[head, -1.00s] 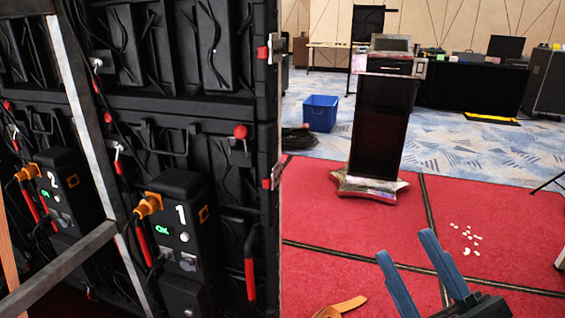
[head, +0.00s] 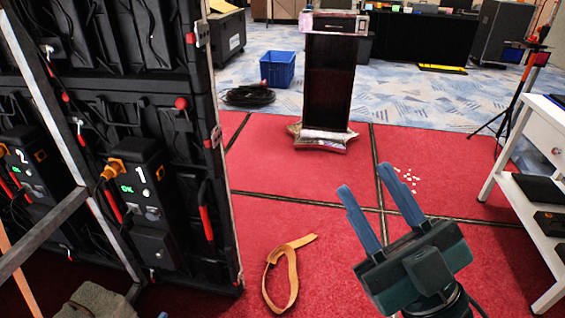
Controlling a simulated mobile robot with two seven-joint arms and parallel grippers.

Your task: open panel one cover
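Panel one (head: 150,190) is the black box marked "1" on the back of the video wall at the left. It has a green lit display, an orange plug (head: 112,169) at its upper left and a black lower part. I cannot tell which part is its cover. My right gripper (head: 365,208) is at the lower right, over the red carpet and well to the right of the panel. Its two blue fingers are spread apart with nothing between them. My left gripper is not in view.
A grey metal frame bar (head: 75,150) runs in front of the wall, left of panel one. An orange strap (head: 284,275) lies on the carpet. A lectern (head: 328,85), a blue bin (head: 277,70) and a white table (head: 535,150) stand farther off. Carpet between wall and gripper is mostly clear.

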